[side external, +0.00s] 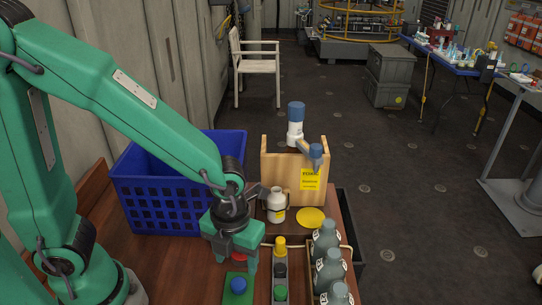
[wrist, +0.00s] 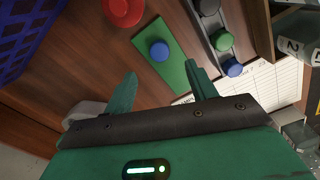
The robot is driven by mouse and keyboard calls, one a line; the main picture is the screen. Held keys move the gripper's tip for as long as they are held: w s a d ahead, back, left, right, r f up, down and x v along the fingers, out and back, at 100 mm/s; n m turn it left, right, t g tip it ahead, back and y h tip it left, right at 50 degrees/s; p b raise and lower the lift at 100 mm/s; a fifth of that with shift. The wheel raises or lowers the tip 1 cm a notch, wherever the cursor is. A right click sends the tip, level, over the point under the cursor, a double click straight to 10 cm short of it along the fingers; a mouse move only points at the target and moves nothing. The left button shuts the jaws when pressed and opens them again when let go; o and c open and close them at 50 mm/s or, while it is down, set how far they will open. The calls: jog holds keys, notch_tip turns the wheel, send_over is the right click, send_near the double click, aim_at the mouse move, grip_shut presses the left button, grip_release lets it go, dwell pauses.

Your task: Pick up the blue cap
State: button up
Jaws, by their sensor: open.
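A round blue cap (side external: 238,285) sits on a green strip (side external: 229,297) on the wooden table. In the wrist view the cap (wrist: 159,50) is on the same strip (wrist: 172,71), beyond the fingertips and roughly between them. My gripper (side external: 235,264) is above and behind the cap in the side view, pointing down. Its two fingers (wrist: 160,82) are apart with nothing between them. A second blue round piece (wrist: 235,67) is at the near end of a grey rack, beside a green cap (wrist: 223,41) and a black one (wrist: 209,6).
A red round piece (wrist: 123,10) lies left of the strip. A blue crate (side external: 158,203) stands behind left. Grey bottles (side external: 328,270) line the right edge. A white bottle (side external: 276,205), yellow disc (side external: 311,218) and wooden holder (side external: 285,165) stand at the back.

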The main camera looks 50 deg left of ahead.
aim_at(239, 283)
jog(key=shift+f, duration=1.25)
jog(key=shift+f, duration=0.1)
jog(key=shift+f, duration=2.5)
jog(key=shift+c, duration=0.3)
jog(key=c, duration=1.1)
jog(key=shift+r, duration=0.15)
jog(key=shift+r, duration=1.35)
jog(key=s+d+r, duration=0.2)
jog(key=s, duration=0.1)
jog(key=s+d+r, duration=0.1)
jog(key=s+r, duration=0.2)
jog(key=s, duration=0.1)
jog(key=s+d+r, duration=0.2)
jog(key=s+r, duration=0.1)
jog(key=shift+s+d, duration=0.15)
jog(key=shift+d, duration=0.15)
